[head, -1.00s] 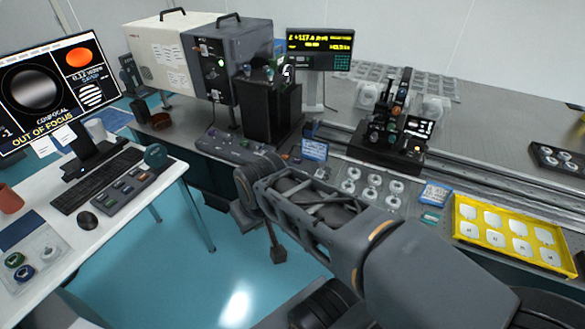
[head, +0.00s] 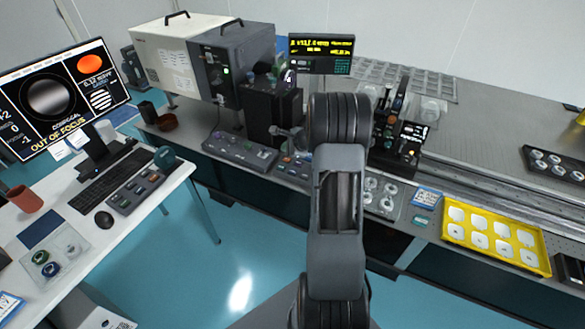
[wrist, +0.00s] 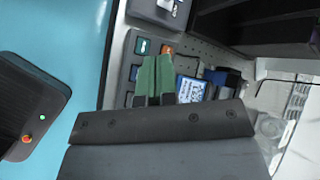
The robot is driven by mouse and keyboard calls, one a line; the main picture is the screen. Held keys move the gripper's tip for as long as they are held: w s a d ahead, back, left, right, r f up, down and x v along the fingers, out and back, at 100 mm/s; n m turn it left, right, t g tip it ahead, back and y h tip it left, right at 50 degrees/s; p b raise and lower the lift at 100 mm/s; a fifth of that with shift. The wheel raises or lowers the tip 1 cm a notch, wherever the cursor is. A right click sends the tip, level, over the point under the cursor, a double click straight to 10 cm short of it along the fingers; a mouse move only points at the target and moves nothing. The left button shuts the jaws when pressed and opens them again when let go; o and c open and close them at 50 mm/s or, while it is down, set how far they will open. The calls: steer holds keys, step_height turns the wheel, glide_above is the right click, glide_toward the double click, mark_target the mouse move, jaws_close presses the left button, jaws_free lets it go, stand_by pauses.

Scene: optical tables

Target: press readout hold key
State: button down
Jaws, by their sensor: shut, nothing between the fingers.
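The readout (head: 321,46) is a black display with yellow text on a stand at the back of the bench, with a block of small teal keys (head: 336,67) at its lower right. The lettering on those keys is too small to read. In the wrist view my gripper (wrist: 157,58) has its two green fingers together, with nothing between them. The fingertips appear over a grey key panel with a teal key (wrist: 143,46), an orange key (wrist: 167,49) and blue keys. I cannot tell whether they touch it, or which key is hold. In the head view my arm hides part of the bench.
A blue-and-white card (wrist: 190,89) stands beside the fingers. A grey control box (head: 240,150) lies at the bench's front edge. A black block (head: 272,116) stands behind. A yellow tray (head: 492,237) is at right. Blue floor separates the bench from the white desk (head: 160,190).

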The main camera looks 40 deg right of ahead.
steer(key=shift+d+f+m, duration=0.3)
steer(key=shift+d+m, duration=0.05)
steer(key=shift+d, duration=0.2)
steer(key=shift+d+f+m, duration=0.3)
steer(key=shift+d+m, duration=0.05)
steer(key=shift+d, duration=0.2)
steer(key=shift+f, duration=0.1)
steer(key=b, duration=0.6)
glide_above(292, 172)
step_height(292, 172, down, 7)
steer(key=shift+f, duration=0.2)
steer(key=shift+f+b, duration=0.6)
steer(key=shift+f+b, duration=0.85)
steer(key=shift+b, duration=0.3)
stand_by(1.4)
steer(key=shift+r, duration=0.15)
steer(key=shift+r+p, duration=0.55)
steer(key=shift+r, duration=0.15)
steer(key=shift+r, duration=0.1)
